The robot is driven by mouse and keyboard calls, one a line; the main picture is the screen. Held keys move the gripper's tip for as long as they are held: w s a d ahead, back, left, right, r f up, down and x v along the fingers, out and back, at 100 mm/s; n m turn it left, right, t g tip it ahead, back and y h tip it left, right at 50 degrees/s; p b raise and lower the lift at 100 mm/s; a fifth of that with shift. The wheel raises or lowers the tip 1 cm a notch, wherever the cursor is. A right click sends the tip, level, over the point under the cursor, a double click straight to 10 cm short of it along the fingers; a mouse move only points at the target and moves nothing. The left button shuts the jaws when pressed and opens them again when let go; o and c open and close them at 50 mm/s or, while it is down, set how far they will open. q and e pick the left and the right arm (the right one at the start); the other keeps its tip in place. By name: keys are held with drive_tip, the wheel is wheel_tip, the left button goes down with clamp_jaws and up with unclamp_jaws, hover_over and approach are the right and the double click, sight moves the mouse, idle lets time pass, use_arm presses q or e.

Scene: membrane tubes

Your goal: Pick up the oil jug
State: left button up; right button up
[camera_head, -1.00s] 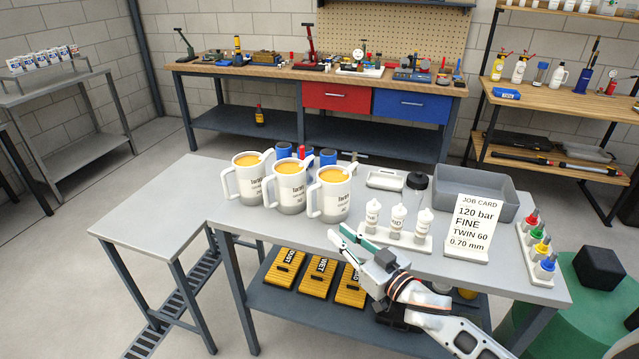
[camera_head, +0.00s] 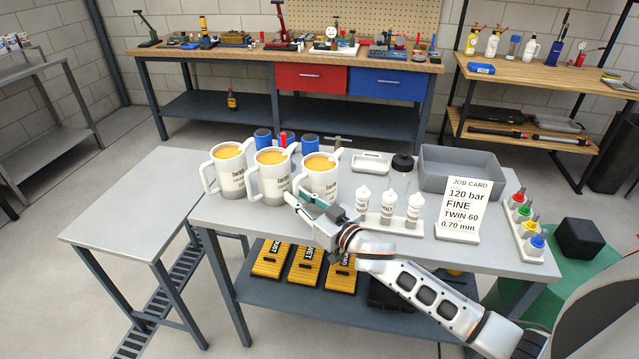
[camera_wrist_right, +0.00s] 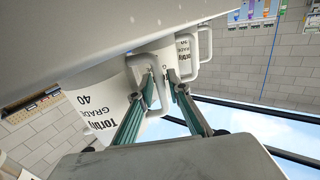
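Three white jugs of orange oil stand in a row on the grey table: the left jug (camera_head: 228,172), the middle jug (camera_head: 271,178) and the right jug (camera_head: 320,180). Each has a handle on its left side. My right gripper (camera_head: 299,202) is at the handle of the right jug. In the right wrist view a jug (camera_wrist_right: 97,103) reads "GRADE 40", and its handle (camera_wrist_right: 160,92) lies between the two green-padded fingers of the gripper (camera_wrist_right: 162,82), which are apart. I cannot tell whether they touch the handle. My left gripper is out of view.
White bottles (camera_head: 387,205) stand in a rack just right of my right gripper. A job card (camera_head: 463,208), a grey bin (camera_head: 460,170) and a rack of coloured-top bottles (camera_head: 526,228) are farther right. Blue cylinders (camera_head: 263,140) stand behind the jugs. The lower side table (camera_head: 135,205) is clear.

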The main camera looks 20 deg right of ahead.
drive_tip(key=shift+w+a, duration=0.15)
drive_tip(key=shift+w, duration=0.2)
clamp_jaws()
drive_tip(key=shift+r, duration=0.15)
drive_tip(key=shift+r, duration=0.1)
